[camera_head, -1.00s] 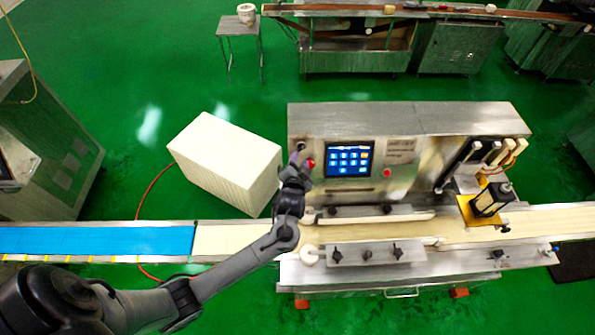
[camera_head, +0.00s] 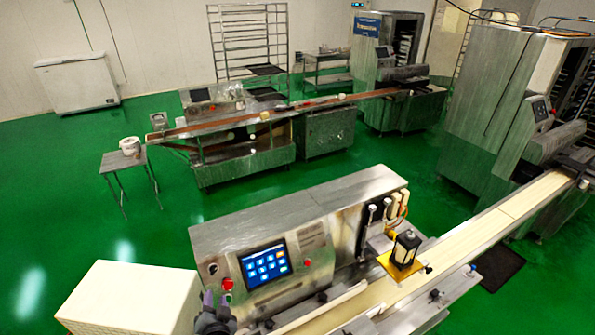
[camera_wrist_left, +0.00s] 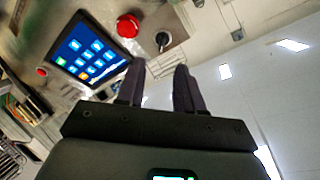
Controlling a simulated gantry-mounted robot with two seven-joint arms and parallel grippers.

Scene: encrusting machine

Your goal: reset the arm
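My left gripper (camera_head: 215,300) shows at the bottom edge of the head view, in front of the left end of the encrusting machine (camera_head: 330,205). In the left wrist view its two dark fingers (camera_wrist_left: 160,64) are apart with nothing between them. The machine's lit touch screen (camera_head: 265,265) has a red button (camera_head: 227,285) to its left. In the wrist view the screen (camera_wrist_left: 90,50), the red button (camera_wrist_left: 128,26) and a dark switch (camera_wrist_left: 163,39) lie beyond the fingers, clear of them. My right gripper is not in view.
A white box (camera_head: 130,300) stands left of the machine. The pale conveyor belt (camera_head: 455,250) runs off to the right past a yellow-based unit (camera_head: 403,255). A small table (camera_head: 125,160) and other machines stand farther back. Green floor lies open between them.

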